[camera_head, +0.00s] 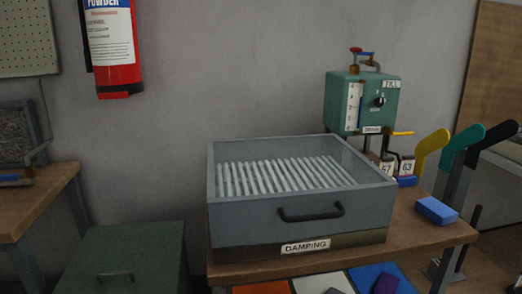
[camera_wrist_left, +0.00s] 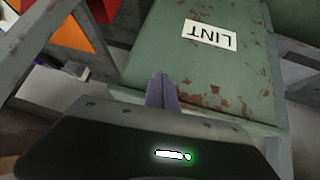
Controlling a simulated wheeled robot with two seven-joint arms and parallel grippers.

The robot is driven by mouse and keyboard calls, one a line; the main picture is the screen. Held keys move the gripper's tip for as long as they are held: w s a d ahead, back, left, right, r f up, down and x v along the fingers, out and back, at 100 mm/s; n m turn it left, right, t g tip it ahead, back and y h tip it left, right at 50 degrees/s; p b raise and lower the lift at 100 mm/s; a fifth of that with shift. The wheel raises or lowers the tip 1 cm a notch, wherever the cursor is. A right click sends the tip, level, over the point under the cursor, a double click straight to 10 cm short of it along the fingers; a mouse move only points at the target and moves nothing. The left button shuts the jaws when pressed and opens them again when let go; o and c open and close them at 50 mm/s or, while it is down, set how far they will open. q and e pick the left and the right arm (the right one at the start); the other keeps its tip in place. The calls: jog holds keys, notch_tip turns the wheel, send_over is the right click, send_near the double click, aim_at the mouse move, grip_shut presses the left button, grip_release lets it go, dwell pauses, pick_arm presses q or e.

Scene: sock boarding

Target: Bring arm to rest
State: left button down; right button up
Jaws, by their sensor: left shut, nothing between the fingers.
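My left gripper (camera_wrist_left: 160,92) shows in the left wrist view, with its narrow grey-purple fingers shut together and nothing between them. Its dark body with a green light fills the bottom of that view. The fingers appear in front of a worn green lid (camera_wrist_left: 165,60) with an upside-down "LINT" label (camera_wrist_left: 209,33); I cannot tell the gap between them. Neither arm nor gripper shows in the head view, and my right gripper is not in view.
In the head view a grey "DAMPING" box (camera_head: 245,215) with white ribs inside stands on a wooden table (camera_head: 440,232). A green dispenser (camera_head: 375,95), a blue block (camera_head: 437,210) and colored paddles (camera_head: 430,145) are at right. A green bin (camera_head: 130,255) stands low at left.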

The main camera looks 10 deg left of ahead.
pick_arm(q)
jog(key=s+d+f+g+h, duration=0.1)
jog(key=d+f+g+h, duration=0.1)
jog(key=d+f, duration=0.85)
jog(key=s+d+f+g+h, duration=0.3)
jog(key=s+d+f+g, duration=0.2)
jog(key=s+d+f, duration=1.2)
notch_tip(320, 180, up, 24)
jog(key=s+d+m+p, duration=0.1)
jog(key=d+p, duration=0.1)
jog(key=p, duration=2.3)
jog(key=shift+s+r+g, duration=0.15)
jog(key=shift+s+g, duration=0.1)
jog(key=shift+g, duration=0.05)
